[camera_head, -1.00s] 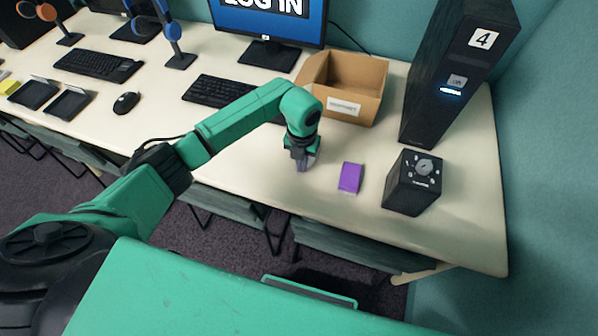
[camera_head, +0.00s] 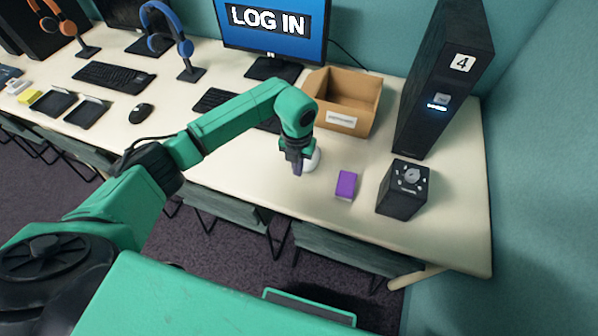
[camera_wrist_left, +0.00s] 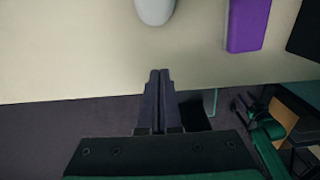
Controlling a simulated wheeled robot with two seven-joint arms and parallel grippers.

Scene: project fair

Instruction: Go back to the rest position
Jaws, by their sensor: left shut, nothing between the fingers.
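My left gripper (camera_head: 297,170) reaches over the front part of the desk (camera_head: 240,165) in the head view. Its fingers are shut and empty, and they point down. In the left wrist view the shut fingers (camera_wrist_left: 159,75) show beside the desk's front edge. A white rounded object (camera_head: 312,160), perhaps a mouse, lies just behind the gripper and is partly hidden by it. It also shows at the top of the left wrist view (camera_wrist_left: 155,10). A purple block (camera_head: 346,185) lies to the right of the gripper, apart from it. My right gripper is not in view.
A cardboard box (camera_head: 345,100) stands behind the gripper. A black tower marked 4 (camera_head: 440,85) and a black box with a dial (camera_head: 403,190) stand at the right by the wall. A monitor (camera_head: 272,35), keyboards, a black mouse (camera_head: 141,113) and trays (camera_head: 87,111) lie further left.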

